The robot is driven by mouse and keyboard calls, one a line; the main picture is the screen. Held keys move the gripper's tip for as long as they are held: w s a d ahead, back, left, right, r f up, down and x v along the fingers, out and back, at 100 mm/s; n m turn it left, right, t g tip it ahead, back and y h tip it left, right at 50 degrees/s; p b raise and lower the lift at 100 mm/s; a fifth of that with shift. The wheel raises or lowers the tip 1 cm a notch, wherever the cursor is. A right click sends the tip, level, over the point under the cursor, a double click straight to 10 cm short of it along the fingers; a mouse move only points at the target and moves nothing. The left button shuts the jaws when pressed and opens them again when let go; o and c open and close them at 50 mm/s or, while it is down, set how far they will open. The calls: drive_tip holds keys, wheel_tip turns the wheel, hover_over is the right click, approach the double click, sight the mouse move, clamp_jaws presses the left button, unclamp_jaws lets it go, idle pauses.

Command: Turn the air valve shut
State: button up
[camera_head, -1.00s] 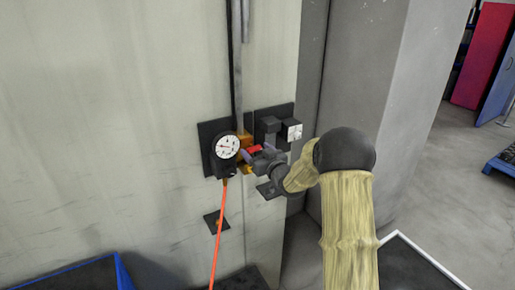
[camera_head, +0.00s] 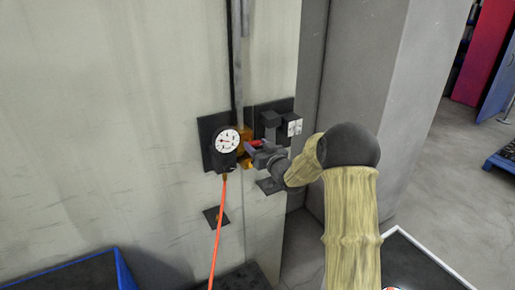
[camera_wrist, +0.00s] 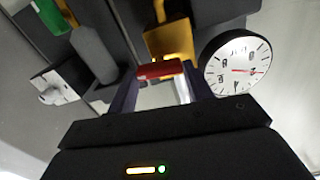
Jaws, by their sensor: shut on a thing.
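The air valve has a brass body (camera_head: 245,150) on a dark wall plate, beside a round white pressure gauge (camera_head: 228,140). Its red handle (camera_head: 255,143) shows just right of the brass. In the wrist view the red handle (camera_wrist: 160,70) lies between the fingers, below the brass body (camera_wrist: 171,41), with the gauge (camera_wrist: 236,65) to the right. My gripper (camera_head: 256,151) is at the valve, shut on the red handle. In the head view the fingers and wrist partly hide the handle and valve body.
An orange hose (camera_head: 218,225) hangs below the gauge. A grey pipe (camera_head: 237,70) runs up the wall. A dark fitting with a white face (camera_head: 293,127) is close to the right of my gripper. A blue-edged dark bin (camera_head: 80,275) stands at the lower left.

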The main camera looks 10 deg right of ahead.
drive_tip(key=m+b, duration=0.2)
drive_tip(key=m, duration=0.1)
drive_tip(key=shift+d+f+m, duration=0.1)
drive_tip(key=shift+f+m, duration=0.05)
drive_tip(key=shift+m, duration=0.25)
drive_tip(key=m+b, duration=0.1)
drive_tip(key=m, duration=0.3)
drive_tip(key=shift+d+m, duration=0.1)
drive_tip(key=shift+m, duration=0.2)
drive_tip(key=m, duration=0.4)
drive_tip(key=shift+f+m, duration=0.1)
drive_tip(key=shift+m, duration=0.2)
drive_tip(key=shift+f+m, duration=0.1)
drive_tip(key=shift+m, duration=1.9)
drive_tip(key=o, duration=1)
